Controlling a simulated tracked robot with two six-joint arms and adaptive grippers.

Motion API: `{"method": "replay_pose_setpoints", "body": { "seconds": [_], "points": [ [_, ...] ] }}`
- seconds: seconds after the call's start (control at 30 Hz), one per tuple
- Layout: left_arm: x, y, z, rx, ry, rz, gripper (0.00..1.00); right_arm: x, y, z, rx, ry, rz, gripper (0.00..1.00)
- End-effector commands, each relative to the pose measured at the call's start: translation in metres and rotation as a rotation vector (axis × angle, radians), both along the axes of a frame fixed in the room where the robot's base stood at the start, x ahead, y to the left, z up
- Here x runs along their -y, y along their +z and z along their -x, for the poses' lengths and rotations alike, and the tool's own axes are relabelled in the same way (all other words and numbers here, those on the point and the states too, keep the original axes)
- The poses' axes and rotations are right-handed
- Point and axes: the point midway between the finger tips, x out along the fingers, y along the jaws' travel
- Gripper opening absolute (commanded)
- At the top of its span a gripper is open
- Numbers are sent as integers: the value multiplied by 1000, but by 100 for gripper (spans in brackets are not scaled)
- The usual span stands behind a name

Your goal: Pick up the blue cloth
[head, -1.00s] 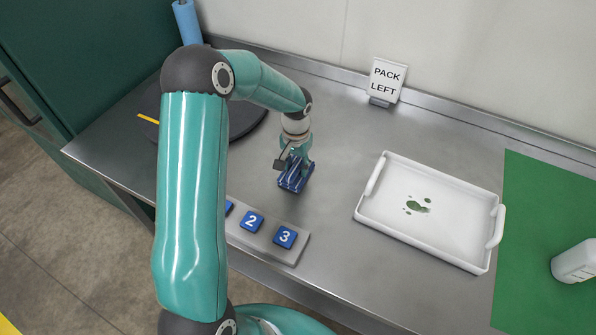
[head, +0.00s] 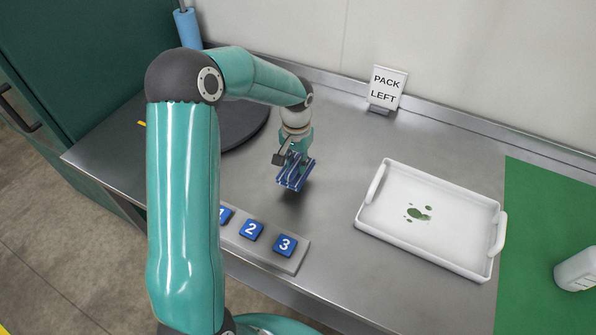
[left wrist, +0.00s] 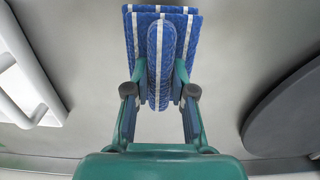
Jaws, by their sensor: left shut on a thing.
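The blue cloth (head: 294,176) has white stripes and is folded. It is in my left gripper (head: 295,160), above the metal table between the numbered button strip and the dark round plate. In the left wrist view the cloth (left wrist: 162,50) is pinched between the two fingers of the left gripper (left wrist: 160,88), with a raised fold between them. A shadow lies below the cloth in the head view, apart from it. My right gripper is not in view.
A white tray (head: 373,219) with green spots stands to the right, beside a green mat (head: 540,215) with a white bottle (head: 577,270). The button strip (head: 290,264) is at the front edge. A "PACK LEFT" sign (head: 387,88) and a dark round plate (head: 245,125) stand farther back.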

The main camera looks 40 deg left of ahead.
Motion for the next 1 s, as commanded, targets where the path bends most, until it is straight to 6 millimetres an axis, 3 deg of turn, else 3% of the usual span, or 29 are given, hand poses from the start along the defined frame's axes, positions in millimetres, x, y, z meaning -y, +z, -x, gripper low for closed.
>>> {"method": "replay_pose_setpoints", "body": {
  "seconds": [0.5, 0.7, 1.0],
  "points": [
    [0, 113, -2, 6, 0, -1, 0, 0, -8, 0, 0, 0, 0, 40],
    [0, 141, -1, 3, -1, -1, 0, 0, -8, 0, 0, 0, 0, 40],
    [1, 157, -1, 1, -2, 0, 0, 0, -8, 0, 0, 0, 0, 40]
  ]
}}
